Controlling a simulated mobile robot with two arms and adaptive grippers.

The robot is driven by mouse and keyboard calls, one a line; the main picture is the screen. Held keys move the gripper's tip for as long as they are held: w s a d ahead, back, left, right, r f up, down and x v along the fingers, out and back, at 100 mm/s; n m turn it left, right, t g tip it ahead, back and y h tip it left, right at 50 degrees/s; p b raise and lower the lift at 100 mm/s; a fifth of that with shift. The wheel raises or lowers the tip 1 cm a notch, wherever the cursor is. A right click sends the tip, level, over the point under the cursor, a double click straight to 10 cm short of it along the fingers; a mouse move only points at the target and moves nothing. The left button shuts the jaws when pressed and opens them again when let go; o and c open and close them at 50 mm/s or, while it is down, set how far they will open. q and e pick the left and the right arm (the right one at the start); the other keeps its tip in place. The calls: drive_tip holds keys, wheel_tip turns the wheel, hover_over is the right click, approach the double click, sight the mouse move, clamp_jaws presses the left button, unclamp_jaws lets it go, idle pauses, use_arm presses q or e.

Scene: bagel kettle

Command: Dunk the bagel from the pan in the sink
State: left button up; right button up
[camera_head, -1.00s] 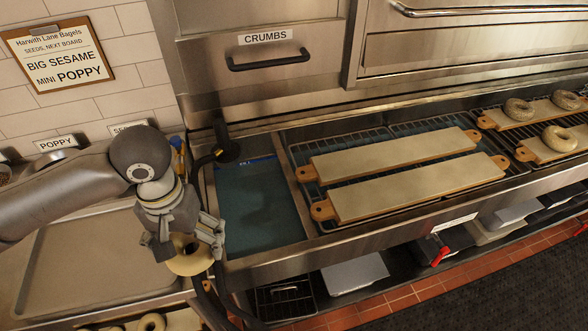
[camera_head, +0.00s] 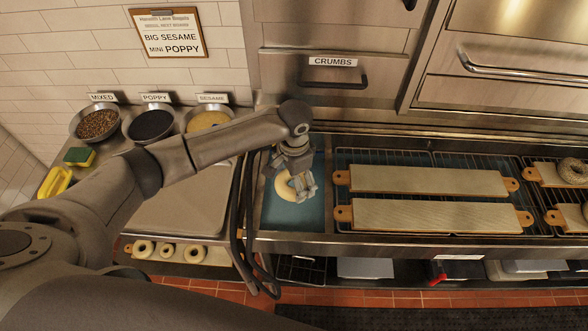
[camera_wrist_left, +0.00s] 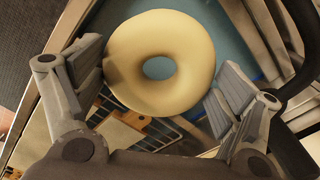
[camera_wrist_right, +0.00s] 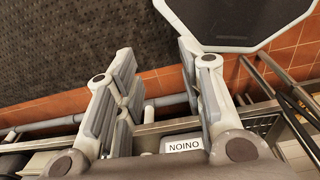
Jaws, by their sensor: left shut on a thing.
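My left gripper (camera_head: 302,186) reaches over the left part of the water-filled sink (camera_head: 312,215). It is shut on a pale plain bagel (camera_head: 284,184), which hangs at or just above the blue water; I cannot tell whether it touches. In the left wrist view the bagel (camera_wrist_left: 160,62) sits between the two finger pads, with blue water behind it. The sheet pan (camera_head: 180,222) left of the sink is bare. My right gripper (camera_wrist_right: 158,58) shows only in the right wrist view, open and empty above the floor.
Seed bowls (camera_head: 150,125) stand at the back left. Small bagels (camera_head: 166,249) lie on a lower shelf. A dark hose (camera_head: 246,215) hangs at the sink's left edge.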

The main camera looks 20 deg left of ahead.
use_arm(q)
wheel_tip(320, 180, down, 14)
drive_tip(key=b, duration=1)
drive_tip(key=shift+f+b, duration=0.5)
drive_tip(key=shift+f, duration=0.7)
use_arm(e)
wheel_tip(320, 180, down, 11)
drive_tip(key=shift+d, duration=0.45)
use_arm(q)
drive_tip(key=shift+a, duration=0.1)
use_arm(e)
drive_tip(key=shift+a+r, duration=0.1)
drive_tip(key=shift+a, duration=0.15)
use_arm(q)
wheel_tip(320, 180, up, 13)
drive_tip(key=p, duration=1.1)
use_arm(e)
wheel_tip(320, 180, up, 11)
drive_tip(key=shift+d, duration=0.2)
